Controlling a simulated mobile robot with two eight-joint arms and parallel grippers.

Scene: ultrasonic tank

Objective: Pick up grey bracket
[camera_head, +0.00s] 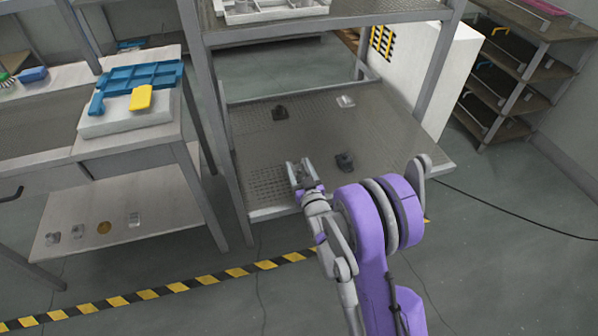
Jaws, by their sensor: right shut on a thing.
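My right gripper (301,169) is low over the front left part of the perforated metal shelf (265,160). Its jaws are shut on a small grey piece, which I take to be the grey bracket; the fingers hide most of it, and I cannot tell whether it touches the shelf. My left gripper is not in view.
Rack posts (205,110) rise at the sides. A workbench with a blue tray (145,77) stands left.

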